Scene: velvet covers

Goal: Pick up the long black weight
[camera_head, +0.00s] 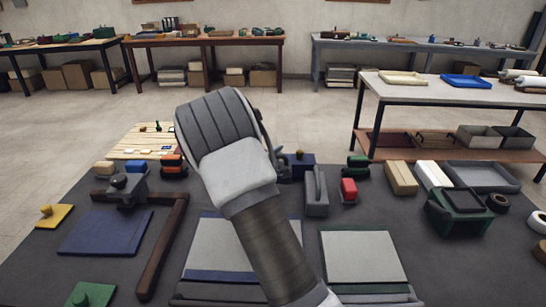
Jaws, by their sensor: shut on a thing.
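My arm rises through the middle of the view and ends in a grey, ridged end piece (222,125) above the far part of the dark table. The fingertips of my gripper are hidden behind this end piece, and so is whatever they are shut on. I cannot pick out the long black weight for certain. A long dark grey block (316,192) stands on the table just right of my arm, apart from it.
The dark table (210,215) holds a blue sheet (108,233), a brown L-shaped bar (165,245), grey covers (362,257), a red block (348,190), a green holder (460,214) and a grey tray (482,177). Side tables stand beyond. Small bare patches lie between things.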

